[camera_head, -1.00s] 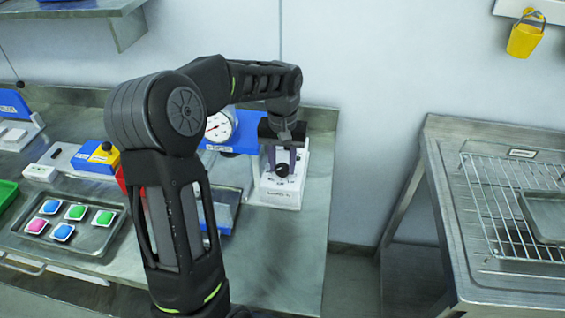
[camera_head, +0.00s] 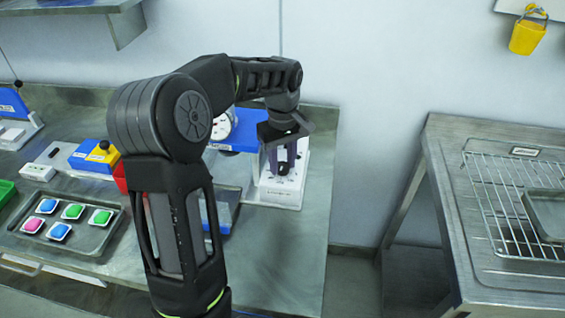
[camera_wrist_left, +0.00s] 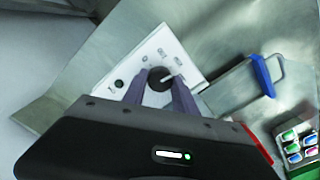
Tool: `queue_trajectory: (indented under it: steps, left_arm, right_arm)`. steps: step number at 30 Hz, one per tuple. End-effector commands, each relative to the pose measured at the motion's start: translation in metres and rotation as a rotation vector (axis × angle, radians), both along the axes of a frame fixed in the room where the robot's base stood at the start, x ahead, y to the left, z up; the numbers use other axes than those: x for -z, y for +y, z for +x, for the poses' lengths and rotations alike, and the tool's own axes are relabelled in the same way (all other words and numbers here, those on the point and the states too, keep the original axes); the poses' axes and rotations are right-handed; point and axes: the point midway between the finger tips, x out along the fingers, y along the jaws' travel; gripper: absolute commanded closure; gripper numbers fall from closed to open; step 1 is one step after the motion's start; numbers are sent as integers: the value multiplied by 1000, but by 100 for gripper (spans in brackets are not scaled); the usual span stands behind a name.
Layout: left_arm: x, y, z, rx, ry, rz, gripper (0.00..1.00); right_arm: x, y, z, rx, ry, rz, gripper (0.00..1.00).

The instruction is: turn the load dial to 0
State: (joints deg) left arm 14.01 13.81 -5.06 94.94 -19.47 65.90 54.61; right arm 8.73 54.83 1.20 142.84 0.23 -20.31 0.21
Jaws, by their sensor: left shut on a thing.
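The load dial (camera_wrist_left: 158,80) is a round black knob with a white pointer line, on the face of a white box (camera_head: 270,196). It also shows in the head view (camera_head: 283,168). In the left wrist view printed marks surround it, too small to read surely. My left gripper (camera_wrist_left: 160,88) has its two purple-grey fingers on either side of the knob and is shut on it. In the head view the left gripper (camera_head: 282,160) reaches down onto the box from above. My right gripper is in neither view.
A gauge (camera_head: 220,126) and blue block (camera_head: 243,130) stand left of the box. A metal tray (camera_head: 90,238) with several coloured pieces lies further left. A steel table (camera_head: 440,200) with a wire rack stands right, across a gap. The bench front near the box is clear.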

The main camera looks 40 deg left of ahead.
Motion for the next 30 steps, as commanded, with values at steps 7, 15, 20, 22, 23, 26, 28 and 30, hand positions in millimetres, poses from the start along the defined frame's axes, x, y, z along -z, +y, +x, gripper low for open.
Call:
queue_trajectory:
  steps: [7,15,20,22,23,26,28,30]
  left_arm:
    - [-1,0,1,-233,-3,1,100]
    - [-1,0,1,-489,-2,1,100]
    - [-1,0,1,-642,-2,0,100]
    - [-1,0,1,-709,-2,1,100]
    - [-1,0,1,-737,-2,1,100]
    - [-1,0,1,-831,-2,2,100]
    - [-1,0,1,-898,-2,2,100]
    - [-2,0,1,-963,-3,1,100]
  right_arm:
    - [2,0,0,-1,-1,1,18]
    - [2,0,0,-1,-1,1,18]
    - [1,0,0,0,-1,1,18]
    - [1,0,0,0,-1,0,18]
    - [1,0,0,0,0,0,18]
    - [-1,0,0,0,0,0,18]
    - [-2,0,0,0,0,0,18]
    - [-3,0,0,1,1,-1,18]
